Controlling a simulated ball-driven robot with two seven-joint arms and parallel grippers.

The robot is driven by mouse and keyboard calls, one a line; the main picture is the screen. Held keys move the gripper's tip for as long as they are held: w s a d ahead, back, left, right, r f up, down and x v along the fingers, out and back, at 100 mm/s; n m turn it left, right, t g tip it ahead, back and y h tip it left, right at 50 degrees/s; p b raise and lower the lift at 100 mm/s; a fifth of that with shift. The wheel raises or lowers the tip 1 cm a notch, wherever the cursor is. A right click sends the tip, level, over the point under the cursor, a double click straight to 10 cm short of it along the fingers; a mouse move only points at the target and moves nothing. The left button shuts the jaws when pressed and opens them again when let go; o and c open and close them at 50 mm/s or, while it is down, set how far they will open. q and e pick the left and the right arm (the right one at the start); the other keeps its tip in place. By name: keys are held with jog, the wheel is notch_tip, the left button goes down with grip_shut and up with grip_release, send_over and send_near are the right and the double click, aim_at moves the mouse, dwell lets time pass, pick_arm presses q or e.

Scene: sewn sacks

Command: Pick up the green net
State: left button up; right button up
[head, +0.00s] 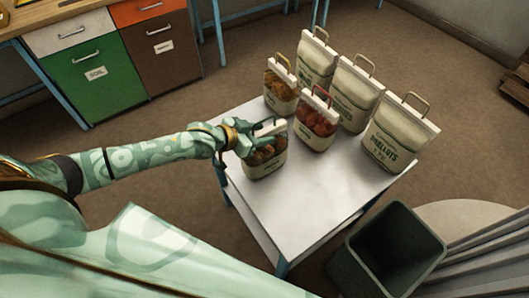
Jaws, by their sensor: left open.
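The green net (266,158) is the nearest of the small sacks, at the left front part of the white table. It stands upright, with a dark mesh window above a pale printed band. My left gripper (268,130) is open at its top, with the fingers at the handle. The fingers cover much of the handle, and I cannot tell whether they touch it. My right gripper is not in view.
A red-handled net (316,122) and a yellow-handled net (281,92) stand close behind. Several larger pale sacks (397,135) line the table's far right side. The table's front (300,215) is clear. A dark bin (390,250) stands at its right.

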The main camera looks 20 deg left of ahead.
pick_arm(q)
jog(key=shift+s, duration=0.1)
grip_shut()
jog(key=shift+s+f, duration=0.15)
dwell(1.0)
